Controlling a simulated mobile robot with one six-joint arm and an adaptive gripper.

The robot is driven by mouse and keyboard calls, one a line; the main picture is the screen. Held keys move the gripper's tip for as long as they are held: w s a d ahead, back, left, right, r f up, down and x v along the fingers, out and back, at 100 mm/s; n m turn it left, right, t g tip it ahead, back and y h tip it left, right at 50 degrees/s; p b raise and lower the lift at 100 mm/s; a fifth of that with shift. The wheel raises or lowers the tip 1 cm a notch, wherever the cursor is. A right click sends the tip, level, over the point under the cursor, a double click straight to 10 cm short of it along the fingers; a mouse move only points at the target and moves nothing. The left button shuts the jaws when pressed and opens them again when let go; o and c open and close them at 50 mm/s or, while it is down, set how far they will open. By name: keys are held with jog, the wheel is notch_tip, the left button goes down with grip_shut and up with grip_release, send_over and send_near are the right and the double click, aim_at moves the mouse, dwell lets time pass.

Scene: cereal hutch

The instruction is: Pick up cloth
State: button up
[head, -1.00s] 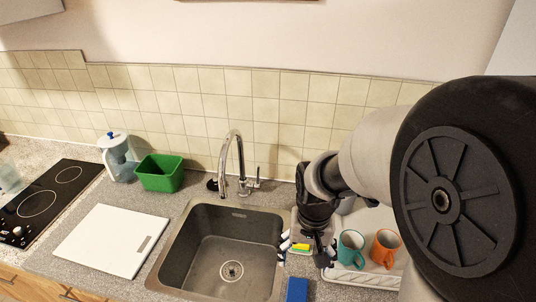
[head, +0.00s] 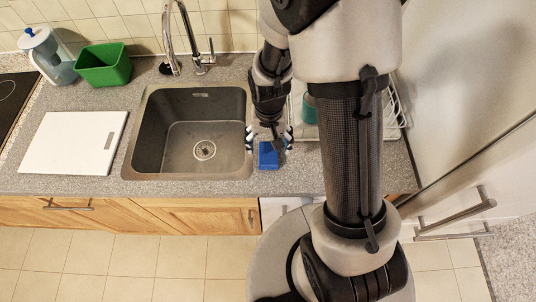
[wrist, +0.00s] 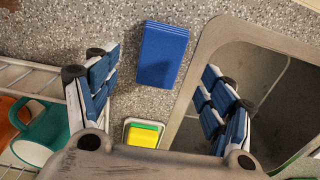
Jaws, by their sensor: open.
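The cloth is a folded blue rectangle (head: 268,155) on the grey countertop, just right of the sink near the front edge. In the wrist view the cloth (wrist: 162,55) lies flat, fully visible and ahead of the fingers. My gripper (head: 269,135) is open and empty, pointing down at the cloth's back edge in the head view. In the wrist view its two blue-padded fingers (wrist: 160,65) spread to either side of the cloth's near end. I see no contact; the exact height above the cloth is hard to tell.
The sink (head: 205,135) is close on the left. A dish rack (head: 392,110) stands on the right, with a teal mug (wrist: 42,140) and an orange mug (wrist: 12,120). A yellow-green sponge (wrist: 144,136) sits in a small tray. A white board (head: 72,143) lies left of the sink.

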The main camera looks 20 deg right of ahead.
aim_at(268, 152)
jog(key=f+b, duration=0.1)
jog(key=f, duration=0.4)
jog(key=shift+w, duration=0.2)
jog(key=c, duration=1)
jog(key=shift+c, duration=0.2)
notch_tip(268, 152, up, 20)
jog(key=p, duration=0.4)
